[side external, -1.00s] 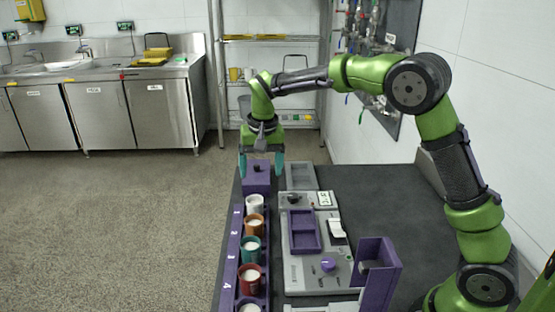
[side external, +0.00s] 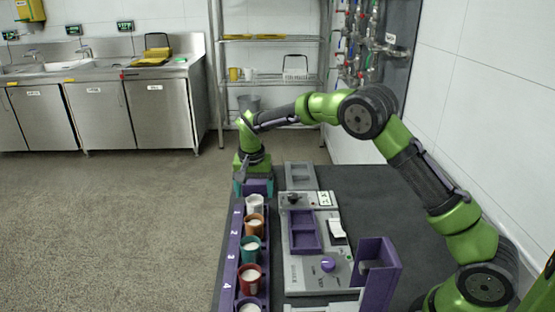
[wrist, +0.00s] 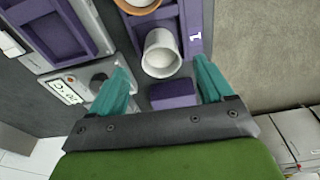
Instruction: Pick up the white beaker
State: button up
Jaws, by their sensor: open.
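The white beaker (side external: 255,204) stands upright in the first place, marked 1, of the purple rack (side external: 229,262). It also shows in the wrist view (wrist: 161,54), with whitish contents. My gripper (side external: 254,188) is open and empty at the far end of the rack, just beyond the beaker. In the wrist view its two teal fingers (wrist: 162,88) are spread wide, with a purple block (wrist: 173,94) between them. The beaker lies ahead of the fingertips and apart from them.
An orange beaker (side external: 254,224), a teal beaker (side external: 250,249) and a red beaker (side external: 250,279) stand in line in the rack. A grey machine panel (side external: 299,275) with a purple tray (side external: 304,232) lies right of the rack. A purple upright holder (side external: 378,275) stands at front right.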

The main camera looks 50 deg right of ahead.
aim_at(255, 201)
jog(key=shift+w+d+f, duration=0.15)
jog(key=shift+f, duration=0.75)
jog(key=shift+w+d+f, duration=0.1)
jog(key=shift+f, duration=0.8)
jog(key=shift+w+d+f, duration=0.15)
jog(key=shift+f, duration=0.75)
jog(key=shift+c, duration=0.4)
jog(key=c, duration=1)
